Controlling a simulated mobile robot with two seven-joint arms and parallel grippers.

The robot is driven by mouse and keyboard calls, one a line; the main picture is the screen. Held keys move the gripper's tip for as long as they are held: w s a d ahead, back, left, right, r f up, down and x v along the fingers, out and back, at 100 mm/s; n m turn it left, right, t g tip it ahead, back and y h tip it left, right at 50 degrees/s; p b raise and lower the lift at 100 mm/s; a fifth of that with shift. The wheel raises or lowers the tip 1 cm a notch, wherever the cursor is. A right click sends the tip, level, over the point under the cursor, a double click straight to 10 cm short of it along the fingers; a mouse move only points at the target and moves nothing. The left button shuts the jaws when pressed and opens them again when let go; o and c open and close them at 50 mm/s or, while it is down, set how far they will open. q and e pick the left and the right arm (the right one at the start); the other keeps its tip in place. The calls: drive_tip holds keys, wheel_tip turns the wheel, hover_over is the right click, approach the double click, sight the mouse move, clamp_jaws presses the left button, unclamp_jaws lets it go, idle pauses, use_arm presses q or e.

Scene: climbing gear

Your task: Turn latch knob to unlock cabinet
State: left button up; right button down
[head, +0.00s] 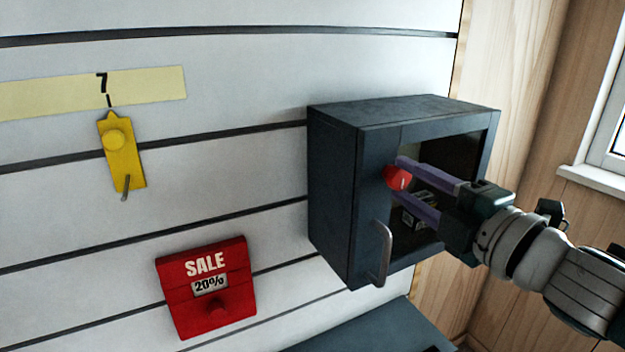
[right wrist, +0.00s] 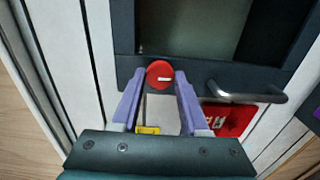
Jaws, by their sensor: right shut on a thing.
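A dark grey cabinet (head: 335,190) with a glass-panelled door hangs on the white slatted wall. A red round latch knob (head: 396,178) sits on the door frame, above and to the right of a metal handle (head: 380,255). My right gripper (head: 400,178) has its purple fingers on either side of the knob and is shut on it. In the right wrist view the knob (right wrist: 159,74) lies between the fingertips, with a white mark pointing right. The cabinet handle (right wrist: 246,93) is to its right there. My left gripper is not in view.
A yellow hook (head: 121,155) hangs under a pale label strip (head: 50,93) at the left. A red SALE box (head: 205,288) is mounted lower on the wall. A dark surface (head: 375,335) lies below the cabinet. Something small (head: 420,213) shows behind the glass.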

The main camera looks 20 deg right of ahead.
idle(0.5)
drive_tip(key=shift+c, duration=2)
unclamp_jaws()
drive_tip(key=s+b, duration=0.1)
drive_tip(key=s, duration=0.9)
drive_tip(key=shift+d+b, duration=0.3)
drive_tip(key=shift+d, duration=0.1)
